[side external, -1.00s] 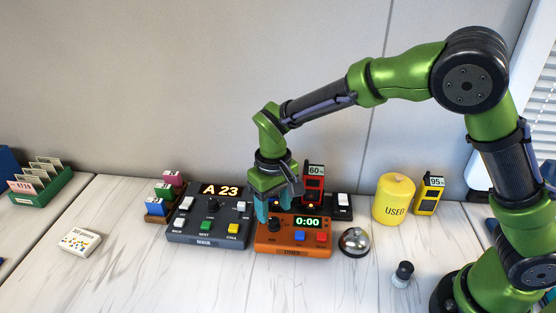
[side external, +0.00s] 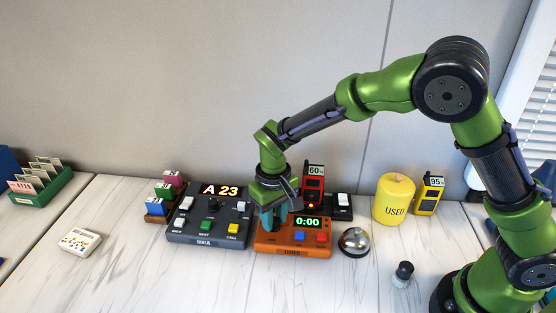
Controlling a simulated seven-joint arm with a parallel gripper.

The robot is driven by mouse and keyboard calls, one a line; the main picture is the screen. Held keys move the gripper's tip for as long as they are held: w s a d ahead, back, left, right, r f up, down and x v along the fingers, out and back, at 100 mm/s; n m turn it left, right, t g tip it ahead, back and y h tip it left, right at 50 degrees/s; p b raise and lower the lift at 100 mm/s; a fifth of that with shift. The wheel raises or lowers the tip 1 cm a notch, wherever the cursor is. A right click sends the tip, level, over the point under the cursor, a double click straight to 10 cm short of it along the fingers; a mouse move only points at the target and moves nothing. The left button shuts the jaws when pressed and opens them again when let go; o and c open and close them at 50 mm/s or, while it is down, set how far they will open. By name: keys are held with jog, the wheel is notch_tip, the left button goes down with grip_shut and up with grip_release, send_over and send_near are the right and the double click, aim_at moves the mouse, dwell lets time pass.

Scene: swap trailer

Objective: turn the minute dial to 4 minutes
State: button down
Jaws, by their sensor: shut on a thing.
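The orange timer (side external: 265,251) stands on the table, and its lit display (side external: 307,221) reads 0:00. A blue button (side external: 297,237) and a red button (side external: 320,238) sit on its front face. My gripper (side external: 274,226) points down over the timer's left part, its blue fingers shut around the minute dial. The dial is mostly hidden by the fingers, so its pointer and any scale marks cannot be read.
A dark console (side external: 178,238) showing A 23 stands close on the left. Behind the timer is a red battery (side external: 315,185) marked 60%. A silver bell (side external: 354,242) stands close on the right. The front of the table is clear.

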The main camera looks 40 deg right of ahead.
jog(key=shift+m, duration=0.4)
jog(key=m, duration=0.5)
jog(key=shift+m, duration=0.4)
dwell(0.4)
jog(key=c, duration=0.8)
grip_release()
jog(key=shift+c, duration=0.2)
notch_tip(320, 180, up, 17)
